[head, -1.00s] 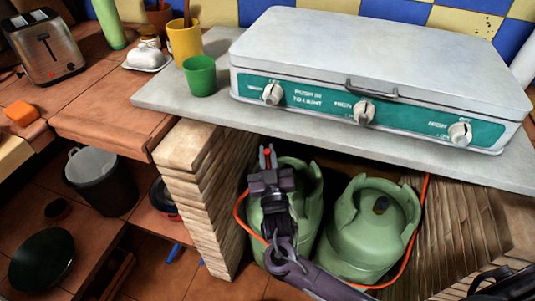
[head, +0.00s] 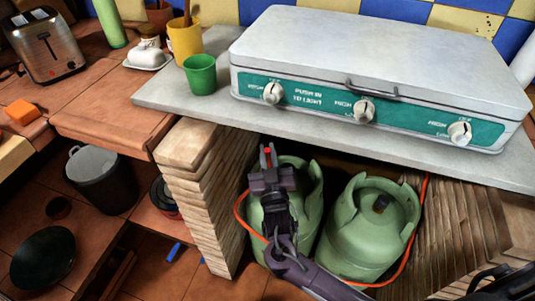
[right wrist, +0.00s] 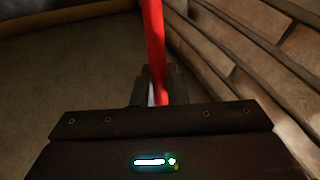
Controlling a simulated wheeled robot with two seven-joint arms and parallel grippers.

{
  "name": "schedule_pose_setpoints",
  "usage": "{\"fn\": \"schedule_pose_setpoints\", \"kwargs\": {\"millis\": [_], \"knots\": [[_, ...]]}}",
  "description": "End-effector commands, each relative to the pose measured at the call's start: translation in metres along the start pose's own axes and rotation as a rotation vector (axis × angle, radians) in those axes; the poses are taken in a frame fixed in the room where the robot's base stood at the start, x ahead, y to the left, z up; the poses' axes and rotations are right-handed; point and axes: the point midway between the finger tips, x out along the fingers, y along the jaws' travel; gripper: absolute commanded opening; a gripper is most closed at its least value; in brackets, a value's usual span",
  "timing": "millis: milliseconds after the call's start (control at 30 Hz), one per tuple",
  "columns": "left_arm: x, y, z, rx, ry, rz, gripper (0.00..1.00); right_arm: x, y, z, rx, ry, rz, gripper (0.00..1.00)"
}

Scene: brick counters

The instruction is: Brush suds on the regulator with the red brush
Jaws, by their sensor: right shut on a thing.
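My right gripper (head: 268,167) is shut on the red brush and points into the alcove under the counter, in front of the left green gas cylinder (head: 311,184). Only a short red tip of the brush (head: 267,150) shows above the jaws in the head view. In the right wrist view the red brush (right wrist: 155,45) stands as a straight shaft in the jaws, and its bristles are not visible. I cannot make out the regulator; the gripper and arm cover the middle of the left cylinder. My left gripper is not in view.
A second green cylinder (head: 357,245) with a dark valve stands to the right. An orange hose (head: 240,207) loops around the cylinders. A brick pillar (head: 205,190) bounds the alcove on the left, and the counter slab (head: 165,95) with the stove (head: 370,50) lies above.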

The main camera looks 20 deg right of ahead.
Motion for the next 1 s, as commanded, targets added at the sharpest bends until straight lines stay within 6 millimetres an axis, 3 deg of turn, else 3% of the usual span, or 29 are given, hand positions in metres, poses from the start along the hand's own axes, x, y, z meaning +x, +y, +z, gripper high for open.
{"fn": "schedule_pose_setpoints", "kwargs": {"millis": [1000], "knots": [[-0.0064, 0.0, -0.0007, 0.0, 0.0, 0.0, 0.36, -0.002, -0.001, -0.0005, 0.0, -0.002, -0.001, 0.0]]}}
